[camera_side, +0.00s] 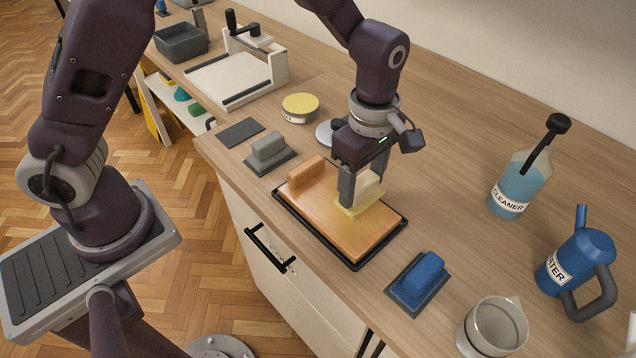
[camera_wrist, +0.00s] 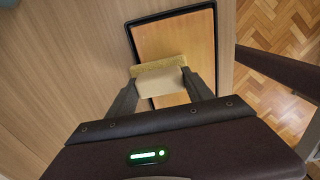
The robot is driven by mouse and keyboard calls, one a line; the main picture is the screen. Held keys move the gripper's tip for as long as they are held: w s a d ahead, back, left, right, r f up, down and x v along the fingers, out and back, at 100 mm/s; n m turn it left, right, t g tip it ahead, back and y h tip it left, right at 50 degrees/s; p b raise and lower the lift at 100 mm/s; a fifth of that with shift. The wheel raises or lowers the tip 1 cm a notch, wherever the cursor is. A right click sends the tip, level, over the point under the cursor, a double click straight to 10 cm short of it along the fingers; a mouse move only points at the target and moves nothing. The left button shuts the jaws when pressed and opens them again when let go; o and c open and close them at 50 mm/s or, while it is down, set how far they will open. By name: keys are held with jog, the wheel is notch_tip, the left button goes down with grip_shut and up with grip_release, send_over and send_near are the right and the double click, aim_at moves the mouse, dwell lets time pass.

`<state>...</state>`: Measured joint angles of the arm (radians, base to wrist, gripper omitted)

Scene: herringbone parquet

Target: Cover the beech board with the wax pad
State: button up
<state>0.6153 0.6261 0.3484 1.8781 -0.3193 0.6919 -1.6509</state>
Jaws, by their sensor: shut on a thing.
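The beech board (camera_side: 335,222) lies in a black-rimmed tray near the counter's front edge. It looks orange-brown, and in the wrist view the board (camera_wrist: 178,40) looks paler tan. The wax pad (camera_side: 366,207) has a cream grip block and a yellow underside. My gripper (camera_side: 362,190) is shut on its grip block, with a finger on either side. The pad is at the board's back right part, on or just above the surface; I cannot tell if it touches. In the wrist view the pad (camera_wrist: 158,70) sits between my fingertips (camera_wrist: 160,84).
An orange block (camera_side: 307,174) rests on the board's left end. A grey pad (camera_side: 268,150) and a blue pad (camera_side: 422,276) sit on dark mats on either side. A yellow-topped tin (camera_side: 300,107) stands behind. A cleaner bottle (camera_side: 517,183), blue watering can (camera_side: 575,262) and glass jug (camera_side: 493,327) stand right.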

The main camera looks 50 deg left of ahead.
aim_at(389, 222)
jog(key=a, duration=0.6)
jog(key=shift+a, duration=0.4)
jog(key=shift+d, duration=0.1)
jog(key=d, duration=0.6)
jog(key=shift+d, duration=0.35)
jog(key=d, duration=0.6)
jog(key=shift+d, duration=0.4)
